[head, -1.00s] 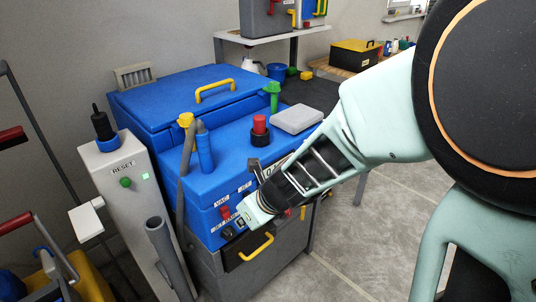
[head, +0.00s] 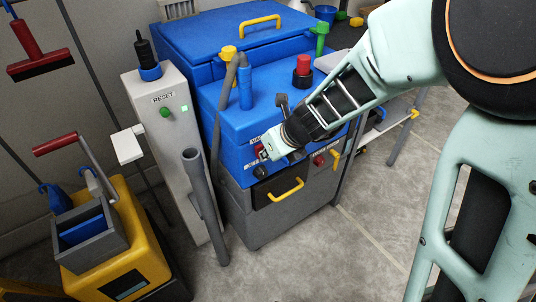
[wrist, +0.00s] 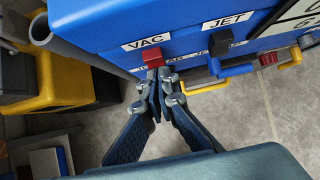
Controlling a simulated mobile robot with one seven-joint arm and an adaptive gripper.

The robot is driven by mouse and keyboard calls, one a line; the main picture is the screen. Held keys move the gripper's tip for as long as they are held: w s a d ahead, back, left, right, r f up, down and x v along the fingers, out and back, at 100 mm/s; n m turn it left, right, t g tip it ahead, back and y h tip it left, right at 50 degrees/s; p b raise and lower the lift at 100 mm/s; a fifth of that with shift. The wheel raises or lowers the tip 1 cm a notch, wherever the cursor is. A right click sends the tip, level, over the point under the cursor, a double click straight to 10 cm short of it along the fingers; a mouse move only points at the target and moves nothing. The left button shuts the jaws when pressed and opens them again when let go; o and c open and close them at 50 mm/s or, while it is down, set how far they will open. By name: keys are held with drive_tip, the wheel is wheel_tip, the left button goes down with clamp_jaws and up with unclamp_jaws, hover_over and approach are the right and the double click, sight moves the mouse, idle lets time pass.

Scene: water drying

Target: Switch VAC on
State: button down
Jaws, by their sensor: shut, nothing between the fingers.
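A red switch (wrist: 153,58) sits under the VAC label (wrist: 145,41) on the front of the blue machine (head: 230,120). In the wrist view my gripper (wrist: 160,75) is shut and empty, with its fingertips at the lower edge of the red switch. I cannot tell whether they touch it. In the head view my gripper (head: 266,152) is at the machine's front face and partly hides the labels. A black switch (wrist: 219,48) sits under the JET label to the right.
A blue handle (wrist: 236,70) and a yellow handle (head: 285,190) stick out below the switches. A grey pipe (head: 206,205) and the grey RESET post (head: 165,135) stand to the left. A yellow mop bucket (head: 145,245) stands further left. Open floor lies in front.

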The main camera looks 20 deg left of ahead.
drive_tip(key=f+b, duration=0.1)
drive_tip(key=b, duration=0.2)
drive_tip(key=shift+w+a, duration=0.1)
drive_tip(key=shift+t+y+b, duration=0.4)
drive_tip(key=shift+b, duration=0.75)
drive_tip(key=shift+a+r, duration=0.1)
drive_tip(key=shift+r, duration=0.05)
